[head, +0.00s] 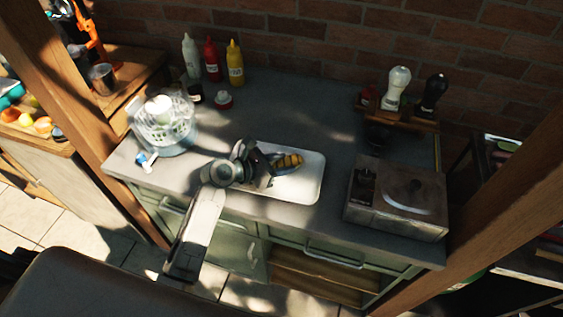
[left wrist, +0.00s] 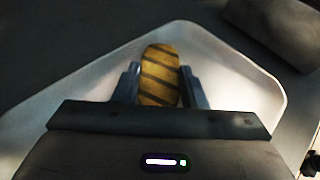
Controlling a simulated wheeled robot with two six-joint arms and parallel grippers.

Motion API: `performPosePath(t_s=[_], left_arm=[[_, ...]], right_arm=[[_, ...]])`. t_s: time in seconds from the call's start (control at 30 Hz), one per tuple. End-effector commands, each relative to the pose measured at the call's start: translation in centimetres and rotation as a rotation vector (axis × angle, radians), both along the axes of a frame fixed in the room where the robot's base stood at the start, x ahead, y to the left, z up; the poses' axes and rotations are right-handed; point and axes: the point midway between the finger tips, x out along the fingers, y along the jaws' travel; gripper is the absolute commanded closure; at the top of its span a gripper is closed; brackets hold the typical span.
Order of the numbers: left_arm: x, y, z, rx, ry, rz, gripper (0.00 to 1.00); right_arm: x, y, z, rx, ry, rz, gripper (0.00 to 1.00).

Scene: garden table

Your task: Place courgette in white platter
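The courgette (head: 288,161) is yellow with dark stripes and shows at the right part of the white platter (head: 309,182). In the left wrist view the courgette (left wrist: 159,75) lies lengthwise between the two fingers of my left gripper (left wrist: 160,82), with hardly any gap on either side. My left gripper (head: 268,167) is shut on it, over the platter. The white platter (left wrist: 250,90) fills the background behind the fingers. I cannot tell whether the courgette touches the platter's floor. My right gripper is not in view.
A white wire basket (head: 165,122) stands left of the platter. Several sauce bottles (head: 212,62) stand at the back. A boxy metal appliance (head: 398,198) is at the right, with white and black shakers (head: 396,88) behind. The counter (head: 300,115) behind the platter is clear.

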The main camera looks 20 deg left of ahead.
Motion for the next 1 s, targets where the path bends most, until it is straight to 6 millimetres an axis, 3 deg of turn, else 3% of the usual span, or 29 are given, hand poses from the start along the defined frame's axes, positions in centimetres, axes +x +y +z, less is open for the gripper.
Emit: performPosePath(t_s=[0.03, 0.1, 0.47, 1.0], left_arm=[[0.0, 0.0, 0.0, 0.0, 0.0, 0.0, 0.53], [0.0, 0.0, 0.0, 0.0, 0.0, 0.0, 0.41], [-0.2, 0.2, 0.3, 0.001, 0.0, 0.0, 0.41], [-6.3, 6.0, 3.6, 0.005, 0.001, -0.002, 0.41]], right_arm=[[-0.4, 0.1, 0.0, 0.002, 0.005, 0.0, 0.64], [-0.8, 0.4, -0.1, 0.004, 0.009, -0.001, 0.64], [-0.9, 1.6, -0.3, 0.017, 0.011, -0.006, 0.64], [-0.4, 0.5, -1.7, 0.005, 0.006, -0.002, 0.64]])
